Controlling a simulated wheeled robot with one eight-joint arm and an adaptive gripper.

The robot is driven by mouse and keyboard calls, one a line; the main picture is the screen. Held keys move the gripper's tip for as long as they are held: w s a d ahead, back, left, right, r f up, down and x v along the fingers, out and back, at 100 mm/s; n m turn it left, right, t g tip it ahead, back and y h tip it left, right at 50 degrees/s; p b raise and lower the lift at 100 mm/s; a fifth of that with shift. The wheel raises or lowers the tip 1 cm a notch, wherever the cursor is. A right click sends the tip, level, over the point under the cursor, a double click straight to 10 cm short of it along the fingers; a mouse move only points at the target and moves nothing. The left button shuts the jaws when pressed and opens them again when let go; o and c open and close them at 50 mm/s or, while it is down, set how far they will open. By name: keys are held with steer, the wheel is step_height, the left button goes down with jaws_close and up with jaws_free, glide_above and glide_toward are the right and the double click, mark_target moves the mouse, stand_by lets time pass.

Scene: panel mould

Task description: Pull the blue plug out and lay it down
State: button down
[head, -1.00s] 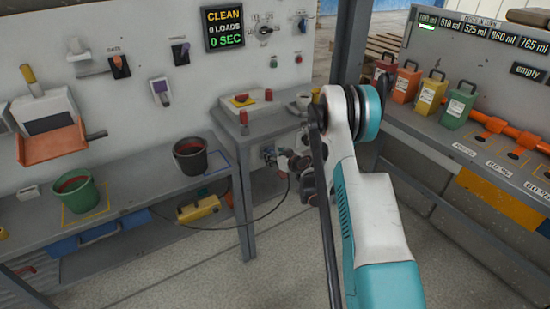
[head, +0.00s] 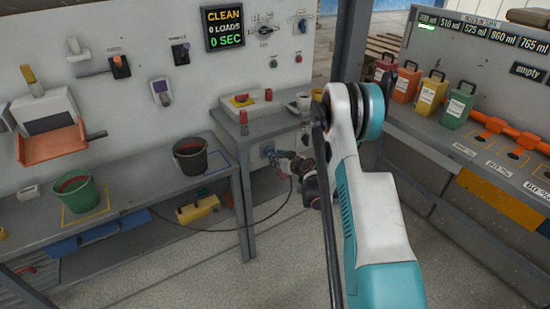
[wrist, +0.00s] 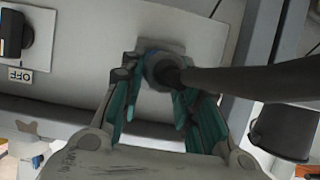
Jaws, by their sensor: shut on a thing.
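The blue plug (wrist: 154,58) is mostly hidden between my fingers in the wrist view; a blue edge shows on a round dark end. A thick dark cable (wrist: 240,83) runs from it to the right. My gripper (wrist: 158,88) is shut on the plug, in front of a pale plate. In the head view my gripper (head: 288,164) is at the side of the small grey bench, by a blue part at the socket (head: 267,152). I cannot tell whether the plug is still seated in the socket.
A black cable (head: 225,230) loops low to the left, near a yellow box (head: 198,209). The grey bench (head: 247,185) stands beside my gripper. A black bucket (head: 190,158) and green bucket (head: 77,193) stand on the left bench. Floor in front is clear.

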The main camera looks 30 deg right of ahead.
steer(key=shift+s+d, duration=0.15)
steer(key=shift+s, duration=1.7)
